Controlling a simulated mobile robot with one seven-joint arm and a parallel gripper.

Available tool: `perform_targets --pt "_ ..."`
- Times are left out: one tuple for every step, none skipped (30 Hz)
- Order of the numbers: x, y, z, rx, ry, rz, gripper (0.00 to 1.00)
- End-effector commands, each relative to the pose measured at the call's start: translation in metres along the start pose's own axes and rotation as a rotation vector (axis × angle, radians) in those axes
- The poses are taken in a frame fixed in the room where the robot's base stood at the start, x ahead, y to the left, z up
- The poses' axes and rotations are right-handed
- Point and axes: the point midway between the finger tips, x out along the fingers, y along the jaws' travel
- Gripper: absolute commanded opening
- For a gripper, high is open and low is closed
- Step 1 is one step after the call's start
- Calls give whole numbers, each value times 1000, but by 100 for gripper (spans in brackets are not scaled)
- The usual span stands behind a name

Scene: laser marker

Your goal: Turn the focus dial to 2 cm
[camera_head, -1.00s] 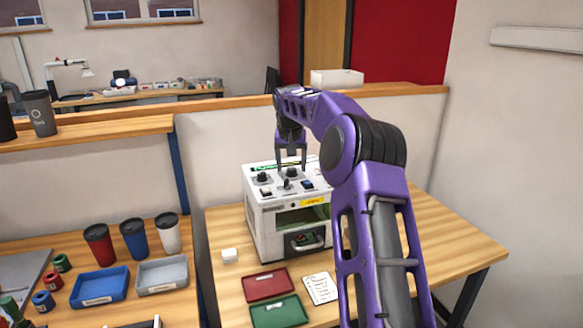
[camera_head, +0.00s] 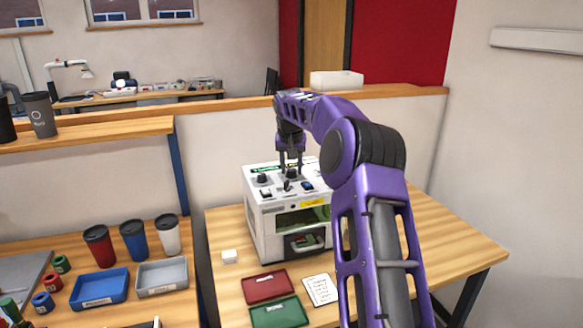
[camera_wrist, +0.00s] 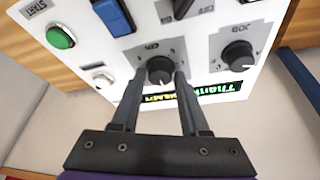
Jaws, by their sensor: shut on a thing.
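The white laser marker (camera_head: 265,222) stands on the wooden table, with its controls on the top panel. My gripper (camera_head: 290,170) points down at this panel. In the wrist view its two fingers (camera_wrist: 160,78) are shut on the sides of a round black dial (camera_wrist: 160,69). The lettering beside this dial is upside down and too small to read surely, as is its setting. A second black dial marked JOB (camera_wrist: 238,55) sits to the right, apart from the fingers; in the head view this dial (camera_head: 263,178) is left of my gripper.
A green START button (camera_wrist: 60,37), a white button (camera_wrist: 103,78) and a blue switch (camera_wrist: 114,15) are near the fingers. A red tray (camera_head: 266,283), a green tray (camera_head: 279,312) and a white card (camera_head: 320,289) lie before the machine. The table's right side is clear.

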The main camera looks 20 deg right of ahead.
Motion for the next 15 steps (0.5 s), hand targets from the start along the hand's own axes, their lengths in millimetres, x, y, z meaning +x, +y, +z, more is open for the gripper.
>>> perform_targets --pt "-1 0 0 -5 0 -2 0" --pt "-1 0 -1 -10 0 -4 0" --pt "-2 1 -1 -18 1 -8 0" --pt "-2 1 -1 -27 1 -11 0" --pt "-2 1 -1 -36 1 -15 0" --pt "-3 1 -1 -52 0 -22 0" --pt "-3 1 -1 -65 0 -28 0" --pt "-3 2 -1 -81 0 -34 0" --pt "-4 2 -2 -104 1 -43 0" --pt "-4 2 -2 -121 0 -51 0" --pt "-4 2 -2 -141 -1 -59 0" --pt "-4 2 -2 -170 0 -71 0" --pt "-5 3 -2 -191 0 -81 0" --pt "-5 3 -2 -214 -1 -90 0" --pt "-5 3 -2 -247 0 -103 0"
